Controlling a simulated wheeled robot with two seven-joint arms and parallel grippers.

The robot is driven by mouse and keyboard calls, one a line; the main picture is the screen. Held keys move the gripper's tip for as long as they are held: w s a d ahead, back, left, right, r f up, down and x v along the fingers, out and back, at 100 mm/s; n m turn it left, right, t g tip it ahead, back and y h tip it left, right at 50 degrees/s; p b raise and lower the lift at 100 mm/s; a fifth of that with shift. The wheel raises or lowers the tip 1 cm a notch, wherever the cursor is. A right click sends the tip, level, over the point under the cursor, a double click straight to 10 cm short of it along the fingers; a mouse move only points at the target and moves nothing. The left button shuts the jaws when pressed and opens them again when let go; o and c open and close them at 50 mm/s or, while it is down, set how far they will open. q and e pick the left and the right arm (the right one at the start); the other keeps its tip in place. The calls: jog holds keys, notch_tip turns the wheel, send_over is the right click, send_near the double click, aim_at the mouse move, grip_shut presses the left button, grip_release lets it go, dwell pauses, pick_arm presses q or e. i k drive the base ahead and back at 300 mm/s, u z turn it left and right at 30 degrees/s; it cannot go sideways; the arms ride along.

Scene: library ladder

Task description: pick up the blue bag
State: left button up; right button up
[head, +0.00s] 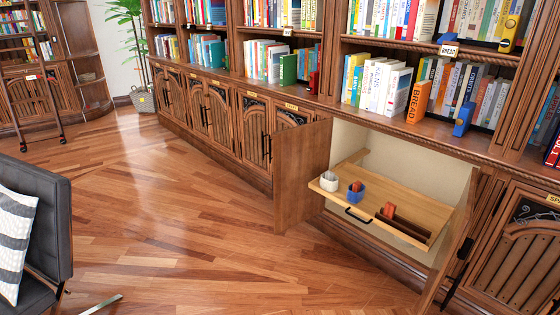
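A small blue container (355,194), which may be the blue bag, stands on a pulled-out wooden tray (400,192) inside an open lower cabinet. Something reddish (356,186) sticks out of its top. A white container (329,181) stands to its left on the tray. A reddish object (389,210) and dark brown strips lie to its right. Other small blue objects are at the shelf: one (463,120) stands upright on the ledge, and one hangs higher up (449,38). Neither of my grippers is in view.
The open left cabinet door (302,175) and right door (452,240) stand out on both sides of the tray. A black chair (40,215) with a striped cushion is at the left. A ladder (30,110) and a potted plant (143,99) are farther back. The wooden floor (190,225) between is clear.

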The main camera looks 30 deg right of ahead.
aim_at(354, 198)
jog(key=z, duration=0.6)
jog(key=i, duration=2.2)
jog(key=z, duration=1.05)
